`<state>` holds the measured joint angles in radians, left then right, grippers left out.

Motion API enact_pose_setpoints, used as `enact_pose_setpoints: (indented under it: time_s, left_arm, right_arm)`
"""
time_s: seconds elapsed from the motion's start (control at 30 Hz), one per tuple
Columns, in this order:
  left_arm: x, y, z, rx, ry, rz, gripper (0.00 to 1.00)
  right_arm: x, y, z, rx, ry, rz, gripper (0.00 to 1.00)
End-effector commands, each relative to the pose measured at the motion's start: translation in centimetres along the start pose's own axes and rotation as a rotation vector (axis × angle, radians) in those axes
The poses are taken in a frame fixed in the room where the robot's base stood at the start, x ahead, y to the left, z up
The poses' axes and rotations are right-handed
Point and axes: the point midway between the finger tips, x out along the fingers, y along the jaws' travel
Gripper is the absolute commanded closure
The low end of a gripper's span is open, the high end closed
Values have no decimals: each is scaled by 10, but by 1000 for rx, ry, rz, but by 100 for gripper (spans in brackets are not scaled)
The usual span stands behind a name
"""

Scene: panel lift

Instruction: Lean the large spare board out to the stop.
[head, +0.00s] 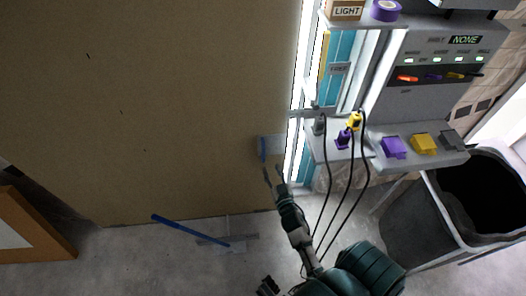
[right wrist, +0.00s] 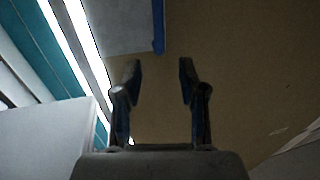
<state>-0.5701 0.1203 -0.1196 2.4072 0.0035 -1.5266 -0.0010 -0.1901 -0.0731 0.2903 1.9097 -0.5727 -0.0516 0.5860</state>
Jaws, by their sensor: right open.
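The large brown board (head: 150,100) fills the left and middle of the head view. Its right edge runs beside a bright white light strip, and its lower edge is near the floor. A pale grey patch with a blue edge (head: 270,147) is near its right edge. My right gripper (head: 273,175) is open in front of the board, just below that patch. In the right wrist view, the two fingers (right wrist: 159,75) are apart, with nothing between them and the brown board (right wrist: 230,50) behind. A blue bar (head: 190,230) lies near the floor below the board; whether it is the stop I cannot tell.
A grey console (head: 425,55) stands at the right, with a shelf holding purple, yellow and grey blocks (head: 422,143). Black cables (head: 350,180) hang close to my right arm. A dark bin (head: 430,220) is at the lower right. An orange-framed panel (head: 35,230) is at the lower left.

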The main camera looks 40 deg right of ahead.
Motion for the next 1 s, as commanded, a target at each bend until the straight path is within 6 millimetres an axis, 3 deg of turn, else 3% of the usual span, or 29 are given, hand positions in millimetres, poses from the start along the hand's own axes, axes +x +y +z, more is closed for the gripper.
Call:
enact_pose_setpoints:
  time_s: [0.2,0.4,0.6,0.9,1.0]
  left_arm:
    - [-16,1,1,-1,5,0,43]
    - [-11,4,-18,2,92,4,43]
    - [-10,5,-28,4,141,7,43]
    - [-9,4,-30,4,149,7,43]
    - [-10,4,-30,4,149,7,43]
  right_arm:
    - [54,2,2,-1,0,0,59]
    - [90,1,3,1,-3,-1,59]
    - [106,1,2,2,-4,0,59]
    - [108,1,1,1,-3,0,59]
    - [108,1,2,2,-4,0,84]
